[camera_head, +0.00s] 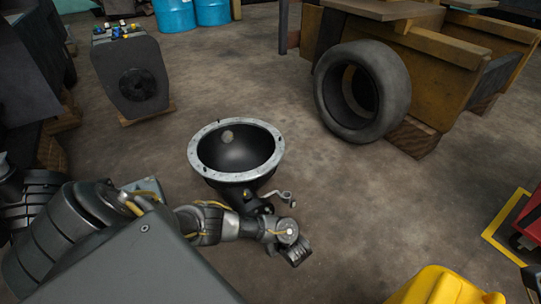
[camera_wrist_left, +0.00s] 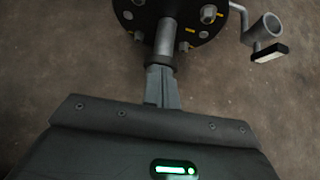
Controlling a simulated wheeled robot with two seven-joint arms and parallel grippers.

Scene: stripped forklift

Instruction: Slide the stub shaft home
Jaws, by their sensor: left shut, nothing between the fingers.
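In the left wrist view, a grey metal shaft (camera_wrist_left: 166,36) stands out from a round black plate (camera_wrist_left: 190,14) with bolts and yellow marks. My left gripper (camera_wrist_left: 162,72) is shut and empty. Its fingertips line up with the shaft's near end at a dark collar; I cannot tell whether they touch it. In the head view, a bowl-shaped housing (camera_head: 237,150) with a pale metal rim stands before my left arm. My left fingertips cannot be made out there. How deep the shaft sits is hidden. My right gripper is in neither view.
A bent lever with a short tube (camera_wrist_left: 264,28) is right of the plate in the wrist view. A large tyre (camera_head: 362,90) leans by the yellow forklift body (camera_head: 440,45). A grey block (camera_head: 131,76) stands back left. A yellow object (camera_head: 445,287) is front right. Floor around the housing is open.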

